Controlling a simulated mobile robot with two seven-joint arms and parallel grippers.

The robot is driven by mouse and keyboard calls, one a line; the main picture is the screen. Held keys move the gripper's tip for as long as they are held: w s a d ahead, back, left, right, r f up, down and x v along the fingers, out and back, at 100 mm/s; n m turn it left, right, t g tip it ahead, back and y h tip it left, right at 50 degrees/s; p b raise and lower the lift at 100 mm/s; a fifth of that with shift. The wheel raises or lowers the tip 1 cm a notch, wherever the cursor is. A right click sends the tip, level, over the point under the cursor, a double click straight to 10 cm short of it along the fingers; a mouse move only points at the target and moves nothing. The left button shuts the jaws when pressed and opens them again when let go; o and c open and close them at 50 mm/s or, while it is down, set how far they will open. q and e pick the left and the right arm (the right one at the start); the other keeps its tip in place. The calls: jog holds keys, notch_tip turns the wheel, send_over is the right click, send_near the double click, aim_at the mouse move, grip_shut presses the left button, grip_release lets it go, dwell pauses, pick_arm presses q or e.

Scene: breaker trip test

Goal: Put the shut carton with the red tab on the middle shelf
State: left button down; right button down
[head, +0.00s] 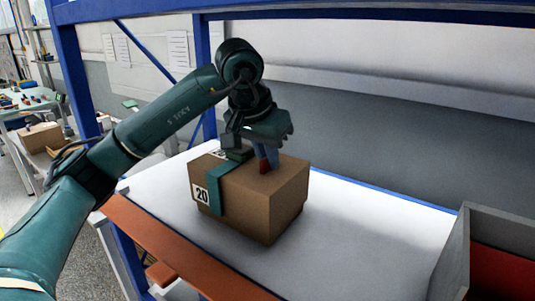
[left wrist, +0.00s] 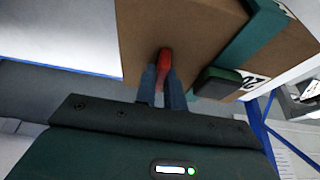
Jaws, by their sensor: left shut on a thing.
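The shut brown carton (head: 262,205) has a green band and a white label reading 20. It is over the white shelf board in the head view; I cannot tell whether it touches the board. Its red tab (head: 264,166) stands on its top. My left gripper (head: 266,155) is above the carton with its fingers shut on the red tab. In the left wrist view the red tab (left wrist: 165,58) shows between the two fingertips (left wrist: 163,72), against the carton's face (left wrist: 190,25). My right gripper is in neither view.
The white shelf board (head: 365,225) has free room right of the carton. A grey bin (head: 455,255) with a red inside stands at the right. Blue rack posts (head: 75,70) and a blue upper beam (head: 300,12) frame the space. Another carton (head: 42,137) stands at far left.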

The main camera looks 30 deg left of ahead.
pick_arm(q)
jog(key=c, duration=1.9)
grip_release()
jog(key=shift+f, duration=0.1)
jog(key=shift+c, duration=0.2)
jog(key=o, duration=0.4)
jog(key=shift+o, duration=0.2)
jog(key=v, duration=0.3)
jog(key=shift+r, duration=0.2)
jog(key=s+a+b, duration=0.1)
jog(key=s+b, duration=0.2)
jog(key=s, duration=0.9)
jog(key=shift+a, duration=0.25)
